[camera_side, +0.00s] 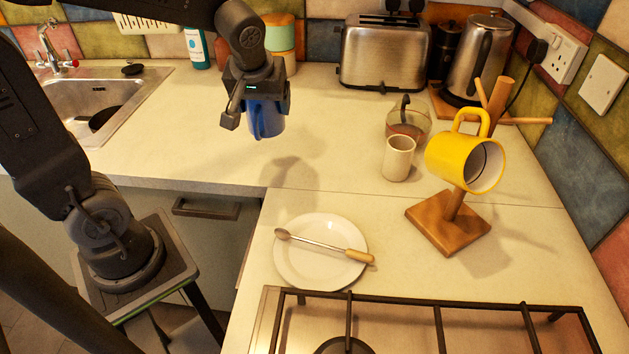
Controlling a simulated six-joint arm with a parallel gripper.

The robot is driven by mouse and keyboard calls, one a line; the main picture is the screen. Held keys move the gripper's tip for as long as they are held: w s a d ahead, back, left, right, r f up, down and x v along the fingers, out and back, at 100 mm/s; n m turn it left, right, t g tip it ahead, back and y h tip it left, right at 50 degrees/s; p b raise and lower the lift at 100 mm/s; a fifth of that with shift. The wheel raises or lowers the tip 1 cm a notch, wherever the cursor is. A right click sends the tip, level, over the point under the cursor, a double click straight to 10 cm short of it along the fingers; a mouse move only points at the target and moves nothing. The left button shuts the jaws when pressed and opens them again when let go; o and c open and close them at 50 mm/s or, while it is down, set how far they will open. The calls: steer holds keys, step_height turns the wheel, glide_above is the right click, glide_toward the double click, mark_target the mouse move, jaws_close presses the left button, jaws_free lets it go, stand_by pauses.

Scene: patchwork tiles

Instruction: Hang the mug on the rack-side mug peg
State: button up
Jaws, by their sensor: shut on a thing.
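My gripper (255,98) is shut on a blue mug (267,120) and holds it in the air above the counter, left of the middle. The gripper hides the mug's upper part, and I cannot make out its handle. The wooden mug rack (440,228) stands at the right on a square base, well to the right of my gripper. A yellow mug (452,155) hangs on it and hides part of the post. Bare wooden pegs show at the upper right of the rack, one pointing right (530,121).
A beige cup (398,158) and a glass pot (408,122) stand left of the rack. A white plate (300,262) with a spoon (330,246) lies in front, near the hob (420,330). A toaster (385,55) and kettle (478,60) stand behind. The middle counter is clear.

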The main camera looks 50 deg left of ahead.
steer(key=shift+w+d+f, duration=0.6)
steer(key=shift+d+f, duration=1.15)
steer(key=shift+f, duration=0.05)
steer(key=shift+w+d+f, duration=0.65)
steer(key=shift+d+f, duration=1.1)
steer(key=shift+w+d+f, duration=0.6)
steer(key=shift+d+f, duration=1.15)
steer(key=shift+f, duration=0.05)
steer(key=shift+f, duration=0.15)
steer(key=o, duration=1.1)
